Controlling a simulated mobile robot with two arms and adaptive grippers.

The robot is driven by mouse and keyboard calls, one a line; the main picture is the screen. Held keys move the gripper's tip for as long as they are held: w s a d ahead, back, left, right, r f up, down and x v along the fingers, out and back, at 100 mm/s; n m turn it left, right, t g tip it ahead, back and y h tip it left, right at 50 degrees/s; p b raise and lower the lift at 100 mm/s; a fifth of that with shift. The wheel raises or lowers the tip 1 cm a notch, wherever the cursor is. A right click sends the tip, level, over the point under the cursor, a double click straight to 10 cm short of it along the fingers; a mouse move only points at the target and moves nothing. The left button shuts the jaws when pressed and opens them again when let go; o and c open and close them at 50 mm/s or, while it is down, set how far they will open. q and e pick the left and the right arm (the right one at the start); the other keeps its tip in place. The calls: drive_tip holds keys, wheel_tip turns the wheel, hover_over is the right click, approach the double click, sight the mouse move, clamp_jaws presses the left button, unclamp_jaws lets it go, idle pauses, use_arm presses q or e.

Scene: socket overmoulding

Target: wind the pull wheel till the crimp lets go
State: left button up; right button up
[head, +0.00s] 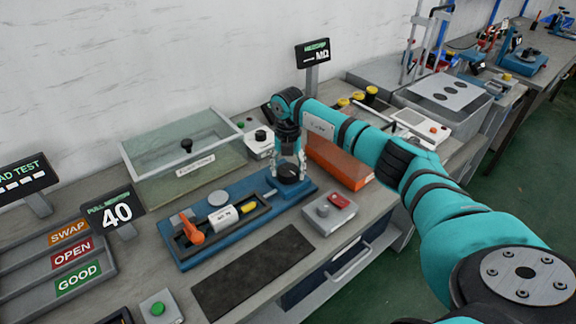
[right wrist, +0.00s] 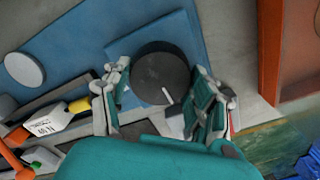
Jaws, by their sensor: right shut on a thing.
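The black pull wheel (head: 288,173) sits at the right end of the blue pull tester (head: 306,191). In the right wrist view the wheel (right wrist: 160,78) shows a white mark on its lower right. My right gripper (head: 289,166) comes down from above and is shut around the wheel, one finger on each side (right wrist: 165,95). On the tester, an orange lever (head: 191,230) and a white labelled block with a yellow end (head: 226,217) lie along a dark channel. The crimp itself is too small to tell. The pull display (head: 116,211) reads 40. My left gripper is not in view.
An orange box (head: 340,160) stands close right of the wheel. A grey box with a red switch (head: 330,211) is in front. A glass-lidded case (head: 183,160) stands behind the tester. A dark mat (head: 253,272) lies in front, clear.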

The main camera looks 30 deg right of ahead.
sight(288, 169)
drive_tip(key=m+p, duration=0.1)
drive_tip(key=m, duration=0.3)
drive_tip(key=shift+r+m+p, duration=0.15)
drive_tip(key=shift+m+p, duration=0.15)
drive_tip(key=shift+p, duration=0.1)
drive_tip(key=shift+m+p, duration=0.85)
drive_tip(key=shift+m, duration=1.15)
drive_tip(key=shift+w, duration=0.1)
drive_tip(key=o, duration=1.2)
drive_tip(key=shift+r, duration=0.1)
wheel_tip(288, 169, up, 12)
drive_tip(key=shift+f, duration=0.2)
